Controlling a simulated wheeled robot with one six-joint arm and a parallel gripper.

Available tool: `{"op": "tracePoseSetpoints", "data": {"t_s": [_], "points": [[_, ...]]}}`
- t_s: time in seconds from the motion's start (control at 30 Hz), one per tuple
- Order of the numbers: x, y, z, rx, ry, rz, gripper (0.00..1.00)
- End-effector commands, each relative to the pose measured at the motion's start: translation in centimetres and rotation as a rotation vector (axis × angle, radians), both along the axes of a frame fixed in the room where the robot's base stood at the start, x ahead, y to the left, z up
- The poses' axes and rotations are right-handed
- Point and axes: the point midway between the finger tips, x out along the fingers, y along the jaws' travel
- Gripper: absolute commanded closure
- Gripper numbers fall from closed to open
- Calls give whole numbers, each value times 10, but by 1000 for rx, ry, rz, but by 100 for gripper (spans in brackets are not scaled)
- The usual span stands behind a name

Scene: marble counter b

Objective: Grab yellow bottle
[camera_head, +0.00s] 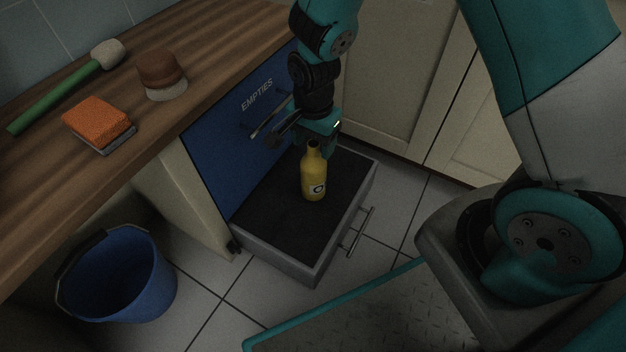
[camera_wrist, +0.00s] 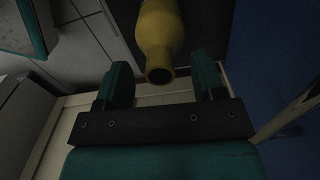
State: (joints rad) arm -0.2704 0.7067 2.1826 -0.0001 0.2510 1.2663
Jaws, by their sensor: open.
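The yellow bottle (camera_head: 314,176) with a white label stands upright in an open drawer (camera_head: 276,253) with a dark floor. My gripper (camera_head: 301,143) is above and close to the bottle's neck in the head view. In the wrist view, the bottle (camera_wrist: 159,30) shows its open mouth between and just beyond the two fingers of my gripper (camera_wrist: 160,82). The fingers are spread apart, with clear gaps on both sides of the mouth. I cannot tell whether anything touches the bottle.
A blue front marked "EMPTIES" (camera_head: 225,140) with a handle rises behind the drawer. A blue bucket (camera_head: 118,280) stands on the floor at left.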

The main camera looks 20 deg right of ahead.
Motion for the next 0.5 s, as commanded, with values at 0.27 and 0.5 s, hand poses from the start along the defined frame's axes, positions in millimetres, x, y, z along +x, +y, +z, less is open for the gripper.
{"op": "tracePoseSetpoints", "data": {"t_s": [0.27, 0.5], "points": [[0, 0, -16, -1, 1, 0, 37], [0, 0, -16, -1, 1, 1, 79]]}}
